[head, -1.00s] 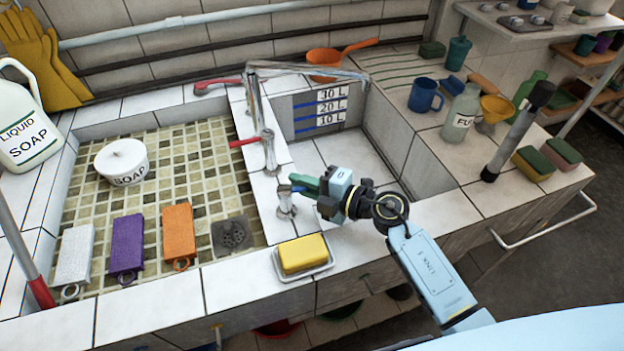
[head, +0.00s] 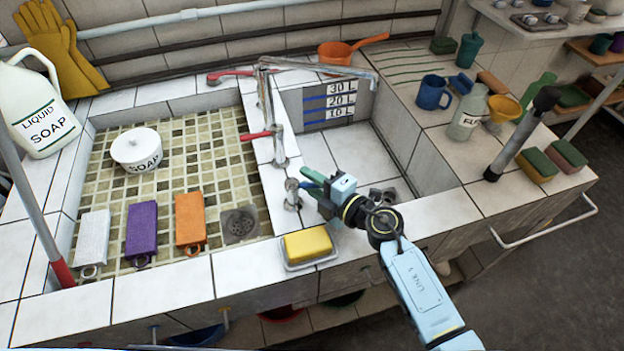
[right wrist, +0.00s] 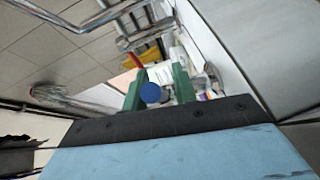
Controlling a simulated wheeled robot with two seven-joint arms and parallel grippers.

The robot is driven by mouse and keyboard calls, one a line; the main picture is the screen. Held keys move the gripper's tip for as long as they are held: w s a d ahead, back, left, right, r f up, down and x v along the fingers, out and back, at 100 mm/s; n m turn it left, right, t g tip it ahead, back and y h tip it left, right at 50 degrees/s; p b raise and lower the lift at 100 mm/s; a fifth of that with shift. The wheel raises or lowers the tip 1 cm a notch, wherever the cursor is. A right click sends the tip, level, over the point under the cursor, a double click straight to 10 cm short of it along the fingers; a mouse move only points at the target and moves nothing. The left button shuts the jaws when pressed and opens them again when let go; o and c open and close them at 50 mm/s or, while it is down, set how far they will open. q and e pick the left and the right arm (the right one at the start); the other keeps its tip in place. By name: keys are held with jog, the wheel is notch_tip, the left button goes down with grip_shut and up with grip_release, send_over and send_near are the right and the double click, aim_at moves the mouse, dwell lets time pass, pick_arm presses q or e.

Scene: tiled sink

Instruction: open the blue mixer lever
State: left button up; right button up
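A chrome mixer (head: 291,192) stands on the tiled divider between the two basins. Its blue lever (head: 310,186) shows only as a small piece beside my gripper in the head view. In the right wrist view, a round blue end (right wrist: 150,92), apparently the lever's, appears between the green fingers, nearer the left one. My right gripper (head: 313,179) is open at the mixer, its fingers apart with a gap at the right of the blue end. Whether a finger touches the lever cannot be told. My left gripper is not in view.
A tall chrome faucet with a red lever (head: 257,135) stands farther back on the divider. A yellow sponge (head: 307,243) lies on a dish near the front edge. A soap pot (head: 137,150) and several bricks stand in the left basin. The right basin (head: 365,155) is mostly clear.

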jog(key=shift+o, duration=0.3)
jog(key=shift+s+d+r, duration=0.1)
jog(key=shift+s+d, duration=0.1)
jog(key=shift+d, duration=0.05)
jog(key=p+v, duration=0.1)
jog(key=v, duration=1.1)
jog(key=shift+s+d+p, duration=0.25)
jog(key=shift+d+p, duration=0.05)
jog(key=shift+p, duration=0.1)
